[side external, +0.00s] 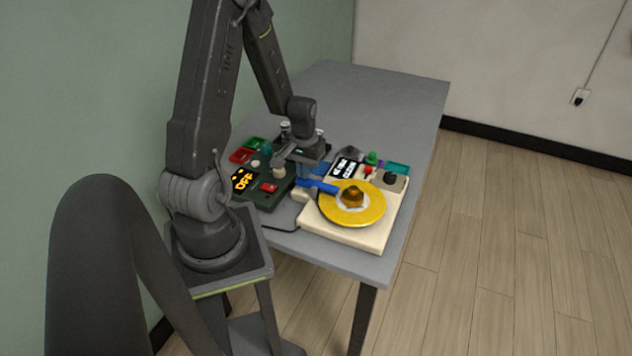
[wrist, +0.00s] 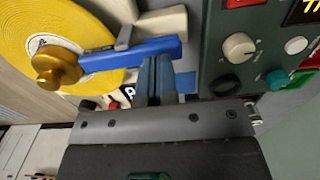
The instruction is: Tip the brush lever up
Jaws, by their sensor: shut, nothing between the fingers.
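The blue lever (side external: 317,186) lies across the edge of a yellow disc (side external: 340,213) on a cream machine base (side external: 345,236). In the wrist view the blue lever (wrist: 130,53) reaches from near the gold knob (wrist: 57,69) to just past my fingertips, with a grey piece crossing it. My gripper (side external: 302,178) is over the left side of the machine, by the lever's left end. In the wrist view my gripper (wrist: 157,61) is shut and empty, its tips right at the lever's lower edge. I cannot tell whether they touch it.
A dark green control box (side external: 266,196) with knobs, a red switch and a lit display reading OFF stands left of the machine. A black-and-white display (side external: 345,168) sits behind the disc. The table's far part is clear.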

